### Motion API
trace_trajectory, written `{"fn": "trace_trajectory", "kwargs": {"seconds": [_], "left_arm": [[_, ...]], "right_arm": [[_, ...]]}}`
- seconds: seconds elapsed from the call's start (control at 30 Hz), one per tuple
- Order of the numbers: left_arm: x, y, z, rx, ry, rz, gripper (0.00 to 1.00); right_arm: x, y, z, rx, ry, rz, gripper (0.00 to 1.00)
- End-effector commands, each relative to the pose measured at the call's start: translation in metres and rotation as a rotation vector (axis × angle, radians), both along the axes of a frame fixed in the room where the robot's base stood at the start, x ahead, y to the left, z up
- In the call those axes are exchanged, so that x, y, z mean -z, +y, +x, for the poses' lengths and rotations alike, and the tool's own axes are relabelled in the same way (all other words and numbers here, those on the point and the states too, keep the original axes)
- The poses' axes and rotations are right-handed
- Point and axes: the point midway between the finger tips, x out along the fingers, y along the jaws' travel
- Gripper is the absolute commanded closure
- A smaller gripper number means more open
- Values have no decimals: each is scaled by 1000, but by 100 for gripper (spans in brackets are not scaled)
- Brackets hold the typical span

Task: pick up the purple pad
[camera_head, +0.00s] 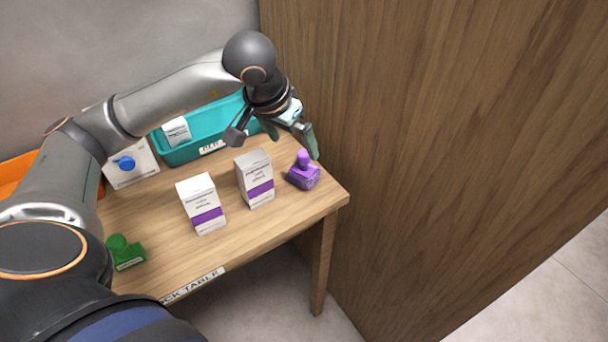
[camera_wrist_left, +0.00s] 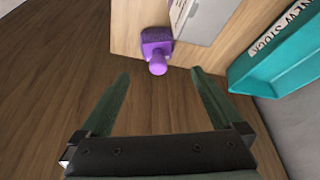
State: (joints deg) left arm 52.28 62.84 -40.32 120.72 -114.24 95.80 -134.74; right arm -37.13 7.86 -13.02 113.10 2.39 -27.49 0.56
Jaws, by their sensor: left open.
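The purple pad (camera_head: 303,172) is a small purple block with a knob-like handle on top, standing upright near the table's right end. It also shows in the left wrist view (camera_wrist_left: 157,48), beyond my fingertips and between their lines. My left gripper (camera_head: 293,143) is above and behind the pad in the head view, apart from it. In the left wrist view my left gripper (camera_wrist_left: 160,75) is open with nothing between its two green-grey fingers. My right gripper is not in view.
Two white boxes with purple bands (camera_head: 203,204) (camera_head: 255,179) stand left of the pad. A teal bin (camera_head: 188,152) is behind them. A green stamp-like object (camera_head: 125,252) sits at the left front. A tall wooden panel (camera_head: 430,150) rises close on the right.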

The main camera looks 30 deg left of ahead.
Motion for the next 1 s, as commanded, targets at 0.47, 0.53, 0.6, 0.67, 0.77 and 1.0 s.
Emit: {"fn": "trace_trajectory", "kwargs": {"seconds": [0.47,0.53,0.6,0.67,0.77,1.0], "left_arm": [[60,-2,24,2,4,-6,0],[68,-3,28,1,6,-8,0],[77,-4,32,1,8,-8,0],[86,-4,37,1,7,-8,0],[98,-4,42,1,5,-7,0],[105,-3,45,3,3,-6,0]], "right_arm": [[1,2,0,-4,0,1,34],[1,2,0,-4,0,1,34],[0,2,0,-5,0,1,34],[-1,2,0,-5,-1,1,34],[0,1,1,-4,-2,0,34],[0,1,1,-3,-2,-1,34]]}}
